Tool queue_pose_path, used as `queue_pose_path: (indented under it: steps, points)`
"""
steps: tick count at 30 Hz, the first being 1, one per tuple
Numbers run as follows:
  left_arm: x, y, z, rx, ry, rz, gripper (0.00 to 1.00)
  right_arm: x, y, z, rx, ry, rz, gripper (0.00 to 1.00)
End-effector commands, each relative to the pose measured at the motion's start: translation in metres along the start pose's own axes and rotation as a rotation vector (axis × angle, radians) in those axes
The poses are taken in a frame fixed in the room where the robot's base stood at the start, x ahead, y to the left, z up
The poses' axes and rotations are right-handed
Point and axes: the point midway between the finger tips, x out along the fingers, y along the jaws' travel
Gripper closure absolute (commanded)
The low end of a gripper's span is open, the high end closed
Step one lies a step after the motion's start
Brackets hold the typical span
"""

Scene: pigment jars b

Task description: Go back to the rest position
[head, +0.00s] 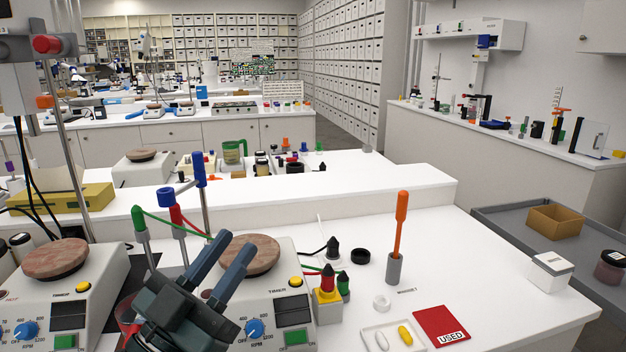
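My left gripper (235,246) is in the lower left of the head view, above the front bench and in front of a hotplate stirrer (270,320). Its two dark fingers point up and to the right, with a gap between them and nothing visible in it. The fingers overlap the stirrer's brown round plate (262,250) in the picture; whether they touch it I cannot tell. My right gripper is not in view.
A second stirrer (62,300) stands at left. Right of the gripper are a yellow block (327,310), an orange-handled tool (401,222), a white tray (375,345) and a red USED card (440,326). The bench's right part is mostly clear. A grey cart (500,222) holds a brown box.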

Motion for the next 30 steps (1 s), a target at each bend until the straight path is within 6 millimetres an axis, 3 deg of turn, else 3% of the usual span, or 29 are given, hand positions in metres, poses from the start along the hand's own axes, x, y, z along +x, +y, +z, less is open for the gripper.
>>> queue_pose_path:
  steps: [3, 6, 9, 12, 15, 21, 28, 30]
  points:
    - [-0.038, -0.041, 0.054, -0.029, -0.265, -0.29, 0.74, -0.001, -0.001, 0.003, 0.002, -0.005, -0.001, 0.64]
    - [-0.091, -0.057, 0.104, -0.046, -0.554, -0.462, 0.74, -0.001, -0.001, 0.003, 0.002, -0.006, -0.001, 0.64]
    - [-0.152, -0.054, 0.145, -0.07, -0.86, -0.55, 0.74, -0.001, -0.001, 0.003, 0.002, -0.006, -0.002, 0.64]
    - [-0.205, -0.039, 0.17, -0.1, -1.111, -0.565, 0.74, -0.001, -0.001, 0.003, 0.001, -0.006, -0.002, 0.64]
    - [-0.245, -0.022, 0.181, -0.129, -1.298, -0.545, 0.74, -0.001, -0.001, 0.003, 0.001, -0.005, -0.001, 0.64]
    - [-0.305, 0.012, 0.187, -0.191, -1.574, -0.467, 0.74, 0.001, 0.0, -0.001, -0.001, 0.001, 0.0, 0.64]
    - [-0.358, 0.05, 0.179, -0.274, -1.821, -0.336, 0.74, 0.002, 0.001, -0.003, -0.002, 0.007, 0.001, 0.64]
    - [-0.358, 0.052, 0.186, -0.269, -1.806, -0.321, 0.74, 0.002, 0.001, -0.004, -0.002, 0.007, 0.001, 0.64]
